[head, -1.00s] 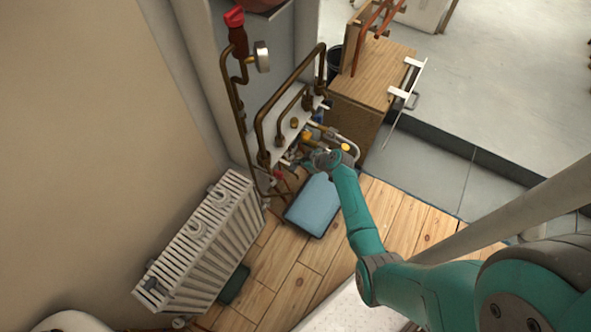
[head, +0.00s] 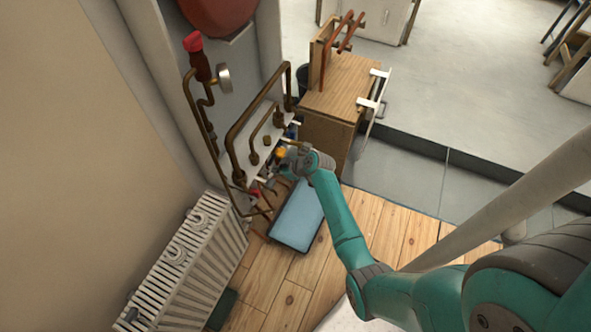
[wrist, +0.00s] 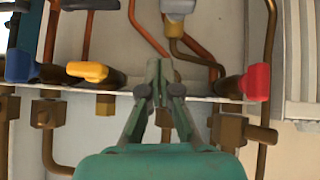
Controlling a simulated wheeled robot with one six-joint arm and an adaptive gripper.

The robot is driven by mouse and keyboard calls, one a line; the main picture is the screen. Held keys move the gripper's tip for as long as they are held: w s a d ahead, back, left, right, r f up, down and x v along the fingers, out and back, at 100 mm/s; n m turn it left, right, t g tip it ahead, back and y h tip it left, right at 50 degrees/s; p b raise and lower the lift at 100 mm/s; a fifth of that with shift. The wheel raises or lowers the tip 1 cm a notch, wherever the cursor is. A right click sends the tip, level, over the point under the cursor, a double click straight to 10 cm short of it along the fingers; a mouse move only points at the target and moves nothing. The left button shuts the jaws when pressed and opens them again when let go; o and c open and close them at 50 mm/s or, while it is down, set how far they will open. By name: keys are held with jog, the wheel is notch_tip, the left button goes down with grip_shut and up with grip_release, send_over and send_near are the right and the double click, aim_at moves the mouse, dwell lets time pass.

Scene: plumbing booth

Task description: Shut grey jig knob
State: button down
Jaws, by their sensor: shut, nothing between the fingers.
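A grey knob (wrist: 179,7) shows at the top middle of the wrist view, on a brass valve with copper pipe; its upper part is cut off by the frame edge. My gripper (wrist: 158,72) is shut and empty, its tips pointing up the picture, below and slightly left of the grey knob and apart from it in the picture. In the head view, my gripper is at the pipe jig (head: 262,150), and my wrist hides most of the valves there. I cannot pick out the grey knob in the head view.
A blue handle (wrist: 20,66), a yellow handle (wrist: 88,72) and a red handle (wrist: 255,82) flank my fingers. Brass pipes surround them. A white radiator (head: 180,262) stands left, a wooden cabinet (head: 340,88) behind. A blue mat (head: 298,218) lies on the floor.

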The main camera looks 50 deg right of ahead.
jog(key=v, duration=0.8)
jog(key=shift+d+r, duration=0.3)
jog(key=shift+d, duration=0.05)
jog(key=shift+s, duration=0.1)
jog(key=s+a+f+m+t+h, duration=0.2)
jog(key=s+a+m+h, duration=0.15)
jog(key=s+a, duration=1.45)
jog(key=s+a+r+t, duration=0.2)
jog(key=s+r, duration=0.8)
jog(key=r, duration=0.2)
jog(key=s+a+r+t+y, duration=0.1)
jog(key=s+a+r+t, duration=0.1)
jog(key=s+r, duration=0.8)
notch_tip(320, 180, up, 2)
jog(key=shift+s+a+r+m, duration=0.15)
jog(key=shift+s+a+m, duration=0.3)
jog(key=shift+a, duration=0.15)
